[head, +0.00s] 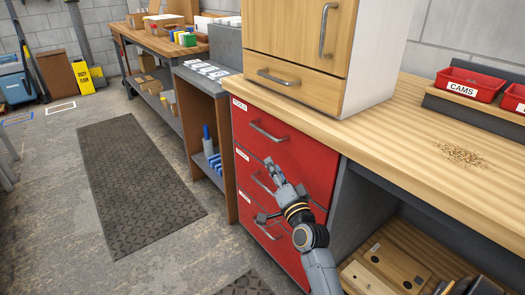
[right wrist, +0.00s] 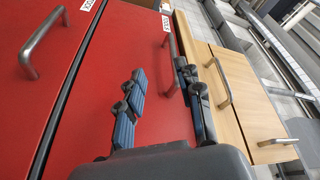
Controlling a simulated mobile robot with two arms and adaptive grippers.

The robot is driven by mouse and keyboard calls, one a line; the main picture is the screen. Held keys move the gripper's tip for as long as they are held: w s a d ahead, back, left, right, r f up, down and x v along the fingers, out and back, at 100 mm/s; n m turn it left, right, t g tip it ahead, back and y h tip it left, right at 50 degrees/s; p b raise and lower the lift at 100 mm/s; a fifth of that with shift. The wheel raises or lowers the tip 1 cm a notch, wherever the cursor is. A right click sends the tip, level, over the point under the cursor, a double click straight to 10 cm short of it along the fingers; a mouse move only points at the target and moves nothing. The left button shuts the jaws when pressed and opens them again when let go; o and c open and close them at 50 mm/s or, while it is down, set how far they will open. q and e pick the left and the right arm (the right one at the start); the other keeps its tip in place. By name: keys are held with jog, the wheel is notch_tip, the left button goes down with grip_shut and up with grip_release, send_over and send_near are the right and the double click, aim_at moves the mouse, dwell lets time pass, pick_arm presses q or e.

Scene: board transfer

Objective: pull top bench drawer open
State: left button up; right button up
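The red bench drawer unit has three drawers. The top drawer (head: 300,158) looks flush and shut, with a grey bar handle (head: 268,132) across its front. My right gripper (head: 279,172) is in front of the drawers, just below that handle in the head view. In the right wrist view, its two dark blue-padded fingers (right wrist: 160,88) are spread apart. The top drawer's handle (right wrist: 171,65) shows between the fingertips, not gripped; whether it lies at fingertip depth is hard to tell. The middle drawer's handle (right wrist: 40,50) is at the left there. My left gripper is not in view.
A wooden cabinet (head: 297,86) with its own handles stands on the bench top above the drawers. Red bins (head: 470,84) sit at the right. An open shelf unit (head: 208,165) is to the left. The floor with a dark mat (head: 135,180) is clear.

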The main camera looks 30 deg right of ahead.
notch_tip(320, 180, up, 2)
jog(key=b, duration=0.1)
send_near(262, 130)
jog(key=w, duration=0.2)
jog(key=shift+m+t, duration=0.3)
jog(key=x, duration=0.4)
jog(key=f+b+x, duration=0.1)
jog(key=x, duration=0.2)
jog(key=shift+d, duration=0.4)
jog(key=shift+w+d+r, duration=0.1)
jog(key=shift+w+r, duration=0.05)
jog(key=shift+w, duration=0.35)
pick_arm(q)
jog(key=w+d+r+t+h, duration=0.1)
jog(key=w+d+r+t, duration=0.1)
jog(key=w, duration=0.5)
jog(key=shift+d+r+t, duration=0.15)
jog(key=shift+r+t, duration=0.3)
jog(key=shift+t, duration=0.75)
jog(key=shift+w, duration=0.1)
pick_arm(e)
grip_shut()
